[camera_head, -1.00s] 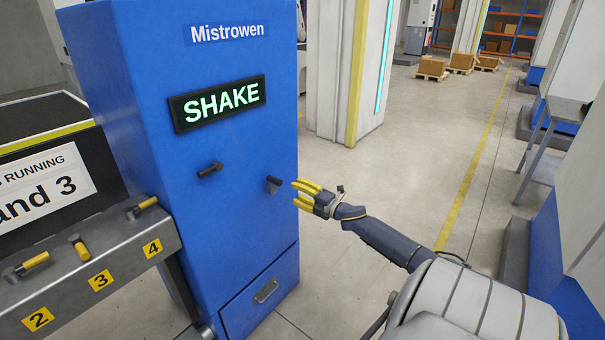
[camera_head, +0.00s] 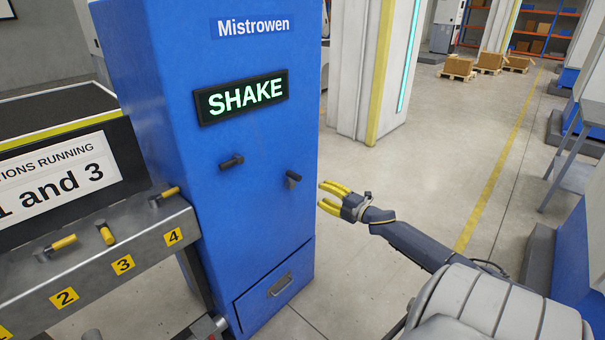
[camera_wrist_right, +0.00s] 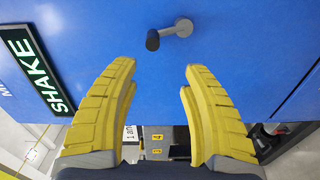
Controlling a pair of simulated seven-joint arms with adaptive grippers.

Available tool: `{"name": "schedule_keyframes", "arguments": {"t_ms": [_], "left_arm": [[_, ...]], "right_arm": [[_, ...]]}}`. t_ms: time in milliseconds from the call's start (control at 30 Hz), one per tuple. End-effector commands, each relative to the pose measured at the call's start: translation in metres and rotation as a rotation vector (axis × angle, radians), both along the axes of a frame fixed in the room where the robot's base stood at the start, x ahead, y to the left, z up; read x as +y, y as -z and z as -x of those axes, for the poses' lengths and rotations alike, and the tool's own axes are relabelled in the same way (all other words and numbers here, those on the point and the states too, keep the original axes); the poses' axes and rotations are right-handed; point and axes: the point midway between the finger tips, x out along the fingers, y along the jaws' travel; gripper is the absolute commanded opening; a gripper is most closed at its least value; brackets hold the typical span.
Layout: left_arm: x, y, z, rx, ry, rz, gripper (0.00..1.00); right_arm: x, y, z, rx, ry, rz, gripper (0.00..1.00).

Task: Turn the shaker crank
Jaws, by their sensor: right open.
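A blue cabinet (camera_head: 190,110) carries a lit SHAKE display (camera_head: 241,97). Two dark handles stick out of its front below the display: a left one (camera_head: 231,162) and a right one (camera_head: 292,178). I cannot tell for sure which is the crank. My right gripper (camera_head: 324,195) is open and empty, just right of the right handle and apart from it. In the right wrist view, one dark handle on a grey stem (camera_wrist_right: 168,34) shows beyond the two open yellow fingers (camera_wrist_right: 157,80), with nothing between them. My left gripper is out of view.
A grey console (camera_head: 95,262) with yellow-gripped levers and numbered plates stands left of the cabinet. A drawer (camera_head: 275,287) sits low on the cabinet. A white pillar (camera_head: 360,70) stands behind. Floor right of the cabinet is clear.

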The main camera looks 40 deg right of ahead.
Motion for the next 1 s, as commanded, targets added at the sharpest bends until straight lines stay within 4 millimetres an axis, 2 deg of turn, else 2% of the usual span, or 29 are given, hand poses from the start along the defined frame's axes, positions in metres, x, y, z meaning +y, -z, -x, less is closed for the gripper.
{"name": "schedule_keyframes", "arguments": {"t_ms": [400,600,800,1000], "left_arm": [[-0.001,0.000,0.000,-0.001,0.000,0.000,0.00],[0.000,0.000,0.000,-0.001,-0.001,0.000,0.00],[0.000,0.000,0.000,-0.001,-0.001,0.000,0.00],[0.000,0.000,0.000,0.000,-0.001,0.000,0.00]], "right_arm": [[0.001,-0.008,0.010,0.033,0.021,-0.919,0.47],[0.001,-0.012,0.009,0.037,0.023,-1.251,0.47],[0.000,-0.013,0.009,0.041,0.026,-1.408,0.47],[0.000,-0.013,0.003,0.042,0.026,-1.441,0.47]]}}
